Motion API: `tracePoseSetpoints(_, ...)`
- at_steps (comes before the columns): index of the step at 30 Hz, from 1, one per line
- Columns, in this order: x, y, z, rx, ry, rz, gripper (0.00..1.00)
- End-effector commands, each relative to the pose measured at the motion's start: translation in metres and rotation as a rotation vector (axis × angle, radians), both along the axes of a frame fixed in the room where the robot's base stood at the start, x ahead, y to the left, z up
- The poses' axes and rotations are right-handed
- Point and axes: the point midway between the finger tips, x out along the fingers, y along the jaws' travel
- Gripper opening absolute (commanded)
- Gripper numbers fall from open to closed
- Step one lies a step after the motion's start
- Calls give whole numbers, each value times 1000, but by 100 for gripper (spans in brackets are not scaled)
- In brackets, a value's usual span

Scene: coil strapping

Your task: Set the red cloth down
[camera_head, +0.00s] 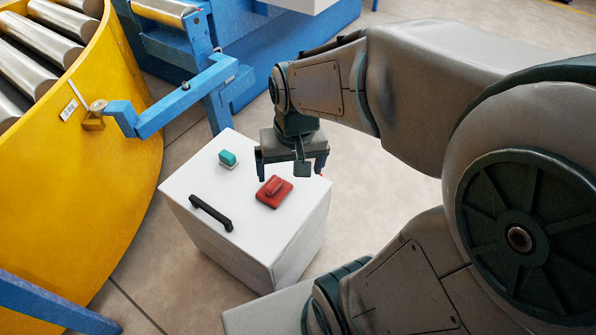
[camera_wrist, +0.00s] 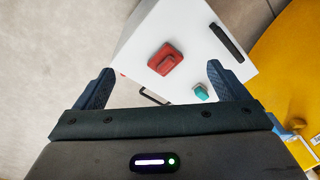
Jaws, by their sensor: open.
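The red cloth (camera_head: 274,191) lies on the white top of a box-shaped cabinet (camera_head: 256,232), with a raised fold or lump in its middle. It also shows in the wrist view (camera_wrist: 165,59), beyond the gap between my fingers and apart from them. My gripper (camera_head: 292,172) is open and empty, above the cabinet's far right edge, a little beyond the cloth. In the wrist view both fingers of my gripper (camera_wrist: 163,85) are spread wide.
A teal block (camera_head: 228,159) on a pale base and a black handle (camera_head: 211,212) are on the cabinet top. A yellow roller conveyor (camera_head: 108,150) stands at the left with a blue bracket arm (camera_head: 180,97) beside it.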

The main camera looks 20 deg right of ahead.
Motion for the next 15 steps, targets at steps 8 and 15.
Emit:
tracePoseSetpoints(8, -36, -4, 12, -61, -33, 158, 94)
tracePoseSetpoints(15, -38, -4, 12, -64, -32, 166, 94)
